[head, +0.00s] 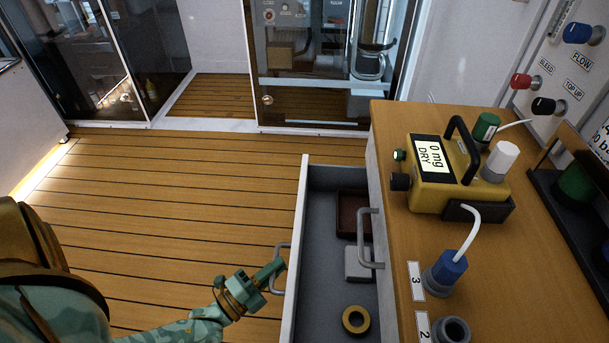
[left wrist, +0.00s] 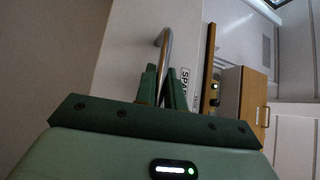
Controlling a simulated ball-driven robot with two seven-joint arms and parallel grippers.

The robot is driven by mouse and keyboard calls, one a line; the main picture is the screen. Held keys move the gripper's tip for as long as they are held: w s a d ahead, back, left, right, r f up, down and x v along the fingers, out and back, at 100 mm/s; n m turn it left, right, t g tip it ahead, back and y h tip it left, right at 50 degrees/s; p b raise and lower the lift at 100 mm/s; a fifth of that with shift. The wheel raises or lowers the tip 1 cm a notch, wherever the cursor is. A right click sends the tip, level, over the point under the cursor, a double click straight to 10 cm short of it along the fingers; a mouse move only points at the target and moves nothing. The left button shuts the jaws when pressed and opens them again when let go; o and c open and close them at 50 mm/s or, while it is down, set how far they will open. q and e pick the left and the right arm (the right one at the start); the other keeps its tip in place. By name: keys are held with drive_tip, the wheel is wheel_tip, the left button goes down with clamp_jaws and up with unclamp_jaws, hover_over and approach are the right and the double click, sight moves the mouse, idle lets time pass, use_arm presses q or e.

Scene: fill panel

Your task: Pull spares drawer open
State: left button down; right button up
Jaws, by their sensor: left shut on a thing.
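The spares drawer (head: 318,228) is pulled out to the left from the wooden-topped cabinet, and its grey inside shows. Its front panel carries a grey metal handle (head: 285,250). My left gripper (head: 274,270) is shut on this handle on the outer side of the front. In the left wrist view the green fingers (left wrist: 165,88) close around the handle bar (left wrist: 166,50), beside a partly hidden label beginning "SPA" (left wrist: 185,77). My right gripper is in neither view.
In the drawer lie a dark brown tray (head: 353,214), a pale box (head: 359,265) and a yellow-and-black ring (head: 356,319). A yellow meter (head: 437,178) stands on the worktop (head: 420,235). The plank floor (head: 190,210) to the left is clear.

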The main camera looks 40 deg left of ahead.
use_arm(q)
drive_tip(key=s+a, duration=0.4)
drive_tip(key=a, duration=0.1)
drive_tip(key=shift+a, duration=0.25)
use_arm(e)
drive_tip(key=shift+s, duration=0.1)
use_arm(q)
drive_tip(key=shift+f, duration=0.15)
drive_tip(key=c, duration=1.5)
unclamp_jaws()
drive_tip(key=shift+w, duration=0.1)
